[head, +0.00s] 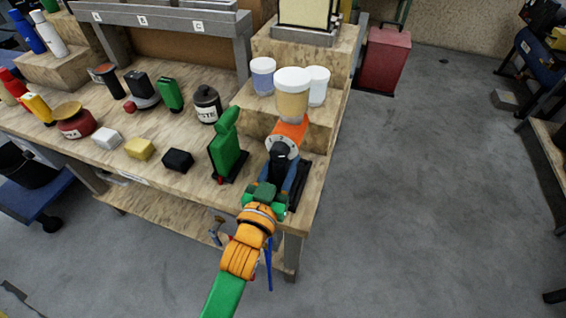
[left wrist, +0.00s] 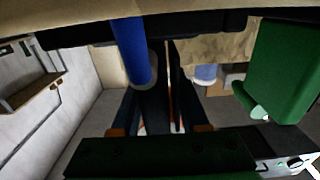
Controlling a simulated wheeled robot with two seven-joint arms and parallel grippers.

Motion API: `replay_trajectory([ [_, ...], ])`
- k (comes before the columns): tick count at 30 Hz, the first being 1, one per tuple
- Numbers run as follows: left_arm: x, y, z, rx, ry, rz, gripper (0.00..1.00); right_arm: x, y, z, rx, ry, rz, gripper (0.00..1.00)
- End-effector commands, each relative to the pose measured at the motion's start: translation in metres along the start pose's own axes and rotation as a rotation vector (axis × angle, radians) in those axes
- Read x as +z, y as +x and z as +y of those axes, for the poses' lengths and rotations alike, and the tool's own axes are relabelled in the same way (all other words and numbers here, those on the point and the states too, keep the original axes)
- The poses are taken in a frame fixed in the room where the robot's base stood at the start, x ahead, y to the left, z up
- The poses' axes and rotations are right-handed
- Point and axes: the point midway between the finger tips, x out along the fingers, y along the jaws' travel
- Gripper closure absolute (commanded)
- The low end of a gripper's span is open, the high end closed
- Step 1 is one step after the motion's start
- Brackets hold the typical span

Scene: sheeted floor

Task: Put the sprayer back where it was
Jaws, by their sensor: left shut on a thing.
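The sprayer (head: 289,132) has an orange body with a pale dial, a dark lower part and a white-lidded cup of beige liquid (head: 292,98) on top. It is upright at the right front corner of the workbench. My left gripper (head: 279,182) is shut on its lower part. A black stand (head: 303,178) shows just beside and below it; I cannot tell whether the sprayer touches it. In the left wrist view a blue cylinder (left wrist: 133,50) shows at the dark fingers (left wrist: 150,115). My right gripper is not in view.
A green tool (head: 226,150) stands on a black base close to the left. Two lidded cups (head: 263,78) (head: 318,88) stand on a raised block behind. A black jar (head: 207,104), small blocks (head: 178,160) and several bottles fill the workbench (head: 125,178) leftward.

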Motion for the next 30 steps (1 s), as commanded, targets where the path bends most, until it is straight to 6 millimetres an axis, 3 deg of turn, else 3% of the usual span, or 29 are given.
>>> replay_trajectory([
  [1,-0.001,0.0,0.0,0.001,-0.001,0.003,0.76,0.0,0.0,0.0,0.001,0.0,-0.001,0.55],
  [2,0.001,0.0,0.0,0.0,-0.001,-0.003,0.53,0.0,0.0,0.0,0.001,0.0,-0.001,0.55],
  [5,0.001,0.0,0.0,0.0,0.0,-0.003,0.26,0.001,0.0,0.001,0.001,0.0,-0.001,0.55],
  [16,0.002,-0.007,0.0,0.0,0.0,-0.004,0.26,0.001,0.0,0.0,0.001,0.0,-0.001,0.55],
  [30,0.003,-0.108,0.0,0.0,-0.002,-0.006,0.26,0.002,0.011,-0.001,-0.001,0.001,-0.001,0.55],
])
